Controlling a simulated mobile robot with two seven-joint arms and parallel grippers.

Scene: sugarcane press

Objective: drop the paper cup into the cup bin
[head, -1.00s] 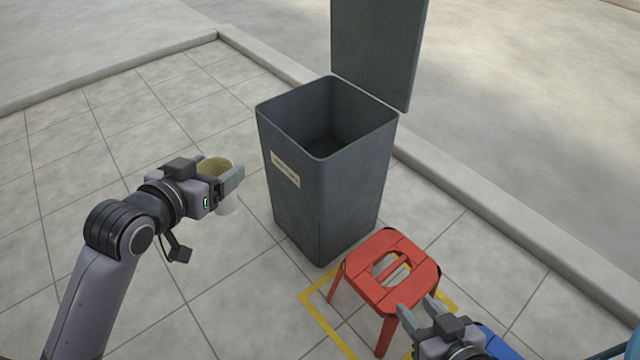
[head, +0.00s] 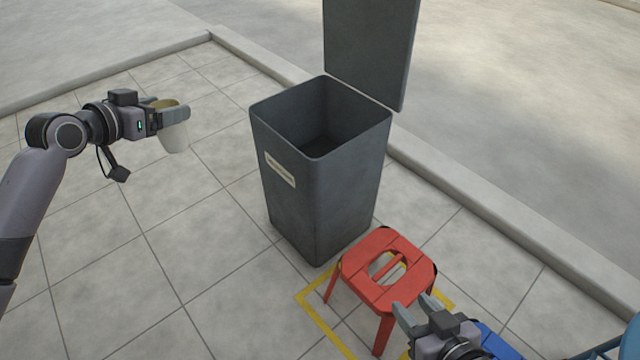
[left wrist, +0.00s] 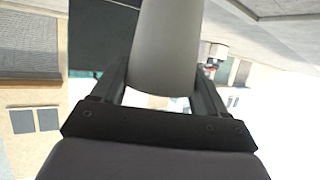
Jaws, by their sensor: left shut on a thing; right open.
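My left gripper (head: 168,110) is shut on a pale paper cup (head: 175,139), which is upright with a yellowish inside showing at its mouth. The cup also shows between the fingers in the left wrist view (left wrist: 165,45). The cup bin (head: 318,190) is a tall dark grey bin with a pale label, its lid (head: 370,50) standing open at the back. The cup is left of the bin, apart from it. I see no cup in the visible part of the bin. My right gripper (head: 416,312) is open and empty at the lower right.
A red stool (head: 388,262) stands in front of the bin at right, close to my right gripper, over a yellow floor marking (head: 318,318). A raised kerb (head: 470,190) runs behind the bin. The tiled floor left of the bin is clear.

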